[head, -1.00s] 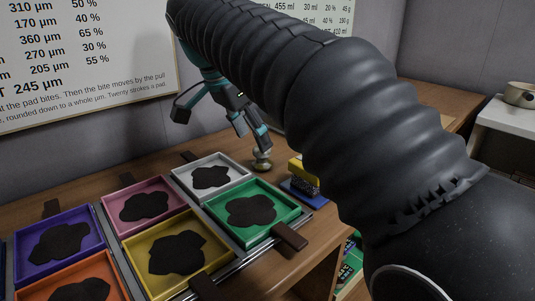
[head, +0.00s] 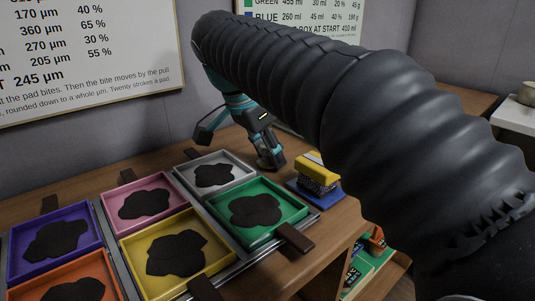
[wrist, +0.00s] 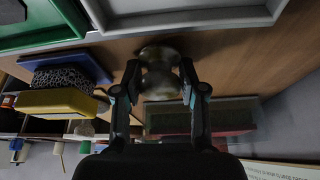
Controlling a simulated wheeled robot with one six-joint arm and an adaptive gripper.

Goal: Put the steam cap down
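A small, rounded, dull brass knob-like thing, which looks like the steam cap (wrist: 160,83), is between the two fingers of my gripper in the wrist view. In the head view my gripper (head: 271,160) is low at the wooden table, just right of the white tray, and its fingers largely hide the cap. The wrist view shows my gripper (wrist: 161,78) with one finger on each side of the cap, both very close. I cannot tell whether the fingers press on it. The cap seems to be at the table top.
Trays with dark pads stand left and in front: white (head: 242,164), green (head: 296,210), pink (head: 112,212), yellow (head: 130,270), purple and orange. A yellow-topped block (head: 318,165) on a blue base stands close to the right. The wall is behind.

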